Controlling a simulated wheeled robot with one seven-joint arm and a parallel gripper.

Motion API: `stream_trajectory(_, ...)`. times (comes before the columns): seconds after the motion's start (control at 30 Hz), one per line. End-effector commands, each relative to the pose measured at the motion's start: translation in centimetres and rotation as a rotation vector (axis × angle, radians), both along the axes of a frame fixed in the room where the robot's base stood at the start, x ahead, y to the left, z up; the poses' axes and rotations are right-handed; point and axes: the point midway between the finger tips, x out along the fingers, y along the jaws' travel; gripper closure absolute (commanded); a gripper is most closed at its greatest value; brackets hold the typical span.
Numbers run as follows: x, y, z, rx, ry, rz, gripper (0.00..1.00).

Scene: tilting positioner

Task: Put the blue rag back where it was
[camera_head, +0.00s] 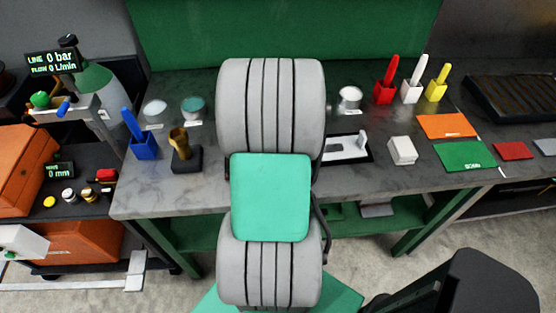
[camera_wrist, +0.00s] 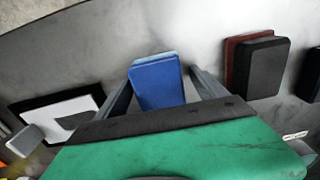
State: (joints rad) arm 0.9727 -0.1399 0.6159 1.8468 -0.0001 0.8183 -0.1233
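In the wrist view a blue pad-like thing (camera_wrist: 158,85) with a paler blue far edge shows between the fingers of my gripper (camera_wrist: 162,78). It looks like the blue rag, but I cannot tell for sure. The fingers stand apart on either side of it, with a narrow pale gap clearest on its right. The green body of my gripper hides its near end. I cannot tell how far the fingers are above the table. In the head view my arm hides both the gripper and this blue thing.
The grey worktop (camera_head: 210,185) holds a black block on a red base (camera_wrist: 255,65) and a black-framed white fixture (camera_head: 345,147). A white block (camera_head: 402,150), orange mat (camera_head: 447,125) and green mat (camera_head: 465,155) lie right. A blue holder (camera_head: 143,147) stands left.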

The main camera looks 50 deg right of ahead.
Motion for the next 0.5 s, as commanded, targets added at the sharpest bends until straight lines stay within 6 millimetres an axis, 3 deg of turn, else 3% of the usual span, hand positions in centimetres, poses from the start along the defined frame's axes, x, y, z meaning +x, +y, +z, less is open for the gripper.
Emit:
stream_trajectory(0.3, 0.0, -0.1, 0.8, -0.002, -0.001, 0.0, 0.19)
stream_trajectory(0.5, 0.1, -0.2, 5.0, -0.006, -0.004, 0.0, 0.19)
